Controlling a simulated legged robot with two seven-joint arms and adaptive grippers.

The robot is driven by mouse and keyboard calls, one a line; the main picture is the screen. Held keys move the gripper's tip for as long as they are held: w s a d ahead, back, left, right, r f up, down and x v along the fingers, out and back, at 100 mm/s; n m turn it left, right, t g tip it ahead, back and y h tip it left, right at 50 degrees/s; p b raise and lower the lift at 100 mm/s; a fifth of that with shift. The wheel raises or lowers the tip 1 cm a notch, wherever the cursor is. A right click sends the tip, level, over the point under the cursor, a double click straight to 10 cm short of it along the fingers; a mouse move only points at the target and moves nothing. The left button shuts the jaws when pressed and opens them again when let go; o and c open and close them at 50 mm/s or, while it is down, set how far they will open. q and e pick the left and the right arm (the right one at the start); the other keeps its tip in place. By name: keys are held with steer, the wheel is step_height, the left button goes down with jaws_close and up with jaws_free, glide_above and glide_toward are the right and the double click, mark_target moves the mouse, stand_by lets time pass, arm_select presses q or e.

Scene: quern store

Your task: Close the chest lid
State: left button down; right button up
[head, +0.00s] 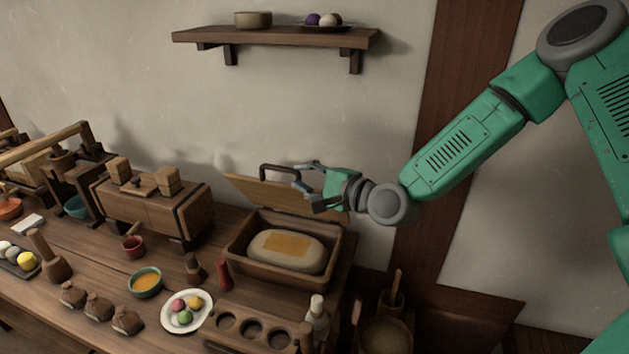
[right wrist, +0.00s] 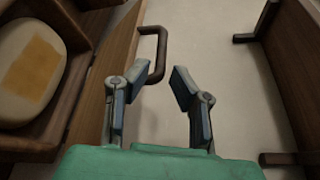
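The wooden chest (head: 268,274) stands at the right end of the table against the wall. Its lid (head: 243,188) is open and tilted up at the back, with a dark handle (head: 281,168) on its upper edge. A pale rounded bundle with an orange patch (head: 285,249) lies inside. My right gripper (head: 299,177) is open and empty, at the raised lid's right part, close to the handle. In the right wrist view the lid (right wrist: 103,75) is left of the fingers, and the handle (right wrist: 152,50) lies just ahead of the left finger. My left gripper is out of view.
A wooden shelf (head: 275,39) with a bowl hangs above. Left of the chest stands a wooden box (head: 150,212). In front are a red bottle (head: 224,274), a plate of coloured balls (head: 187,311), a holed wooden block (head: 250,326) and a white bottle (head: 317,317).

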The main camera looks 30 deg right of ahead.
steer(key=v, duration=0.4)
steer(key=shift+a+f, duration=0.1)
steer(key=shift+f, duration=0.05)
